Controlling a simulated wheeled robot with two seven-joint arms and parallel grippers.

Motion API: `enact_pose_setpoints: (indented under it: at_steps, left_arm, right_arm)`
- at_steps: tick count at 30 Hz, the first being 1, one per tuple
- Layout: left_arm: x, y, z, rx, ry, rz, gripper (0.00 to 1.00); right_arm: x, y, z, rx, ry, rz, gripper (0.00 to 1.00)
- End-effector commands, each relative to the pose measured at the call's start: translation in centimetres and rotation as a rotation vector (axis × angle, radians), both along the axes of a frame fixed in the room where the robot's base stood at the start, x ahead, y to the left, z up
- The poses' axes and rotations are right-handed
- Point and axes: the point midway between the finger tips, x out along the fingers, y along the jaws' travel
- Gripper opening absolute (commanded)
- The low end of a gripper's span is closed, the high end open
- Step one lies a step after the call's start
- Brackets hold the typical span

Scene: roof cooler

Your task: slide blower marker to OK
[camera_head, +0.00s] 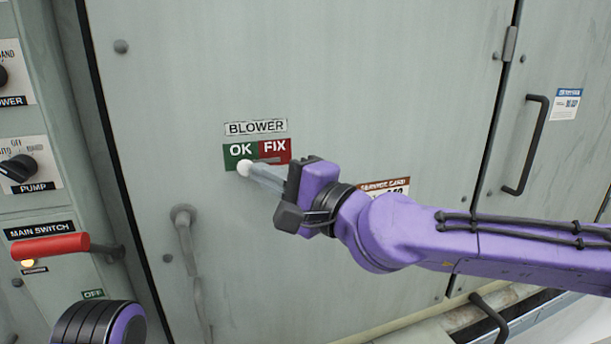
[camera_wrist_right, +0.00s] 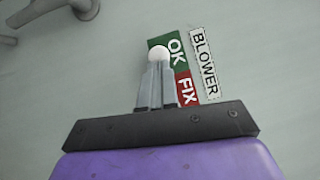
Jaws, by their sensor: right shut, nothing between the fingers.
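The blower sign (camera_head: 256,127) is on the grey cabinet door, above a plate with a green OK half (camera_head: 238,150) and a red FIX half (camera_head: 275,147). The white round marker knob (camera_head: 243,168) is at the lower edge of the OK half. In the right wrist view the knob (camera_wrist_right: 158,52) overlaps the green part, just beyond my fingertips. My right gripper (camera_head: 256,174) is shut and empty, with its tips against or very close to the knob; I cannot tell if they touch. The fingers hide part of the plate. My left gripper is out of view.
At left is a control panel with a pump knob (camera_head: 20,168) and a red main switch handle (camera_head: 50,247). A pipe-like door handle (camera_head: 185,235) is below the plate. Another dark handle (camera_head: 525,145) is at right. The door around the plate is flat and clear.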

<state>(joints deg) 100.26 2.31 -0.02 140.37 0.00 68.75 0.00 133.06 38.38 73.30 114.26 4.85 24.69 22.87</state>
Motion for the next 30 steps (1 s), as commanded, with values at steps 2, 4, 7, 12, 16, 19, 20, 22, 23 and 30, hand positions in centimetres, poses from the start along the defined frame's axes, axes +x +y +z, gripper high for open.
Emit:
enact_pose_setpoints:
  at_steps: [2,4,7,12,16,19,20,22,23,30]
  left_arm:
    - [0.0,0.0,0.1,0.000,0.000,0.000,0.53]
    - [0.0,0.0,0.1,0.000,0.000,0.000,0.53]
    - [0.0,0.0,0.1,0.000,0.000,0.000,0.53]
    - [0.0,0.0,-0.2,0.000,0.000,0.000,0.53]
    - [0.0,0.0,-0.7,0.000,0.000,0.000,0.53]
    - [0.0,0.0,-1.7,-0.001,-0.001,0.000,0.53]
    - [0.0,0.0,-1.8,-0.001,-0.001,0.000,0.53]
    - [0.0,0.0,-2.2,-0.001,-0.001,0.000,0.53]
    - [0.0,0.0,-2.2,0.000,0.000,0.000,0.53]
    - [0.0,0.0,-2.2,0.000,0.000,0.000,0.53]
  right_arm:
    - [0.0,0.0,0.1,0.000,0.000,0.001,0.00]
    - [0.0,0.0,0.1,0.000,0.000,0.000,0.00]
    - [0.0,-0.1,0.1,0.000,0.000,0.000,0.00]
    - [0.2,-1.3,-0.2,0.002,0.001,0.001,0.00]
    - [0.4,-3.7,-0.7,0.005,0.001,0.008,0.00]
    - [-1.3,-5.6,-1.1,0.004,-0.005,0.011,0.00]
    - [-1.8,-6.1,-1.1,0.003,-0.004,0.012,0.00]
    - [-2.8,-7.4,-1.2,0.005,-0.004,0.013,0.00]
    - [-3.3,-7.9,-1.2,0.003,-0.005,0.014,0.00]
    - [-5.5,-10.7,-1.5,0.002,-0.001,0.015,0.00]
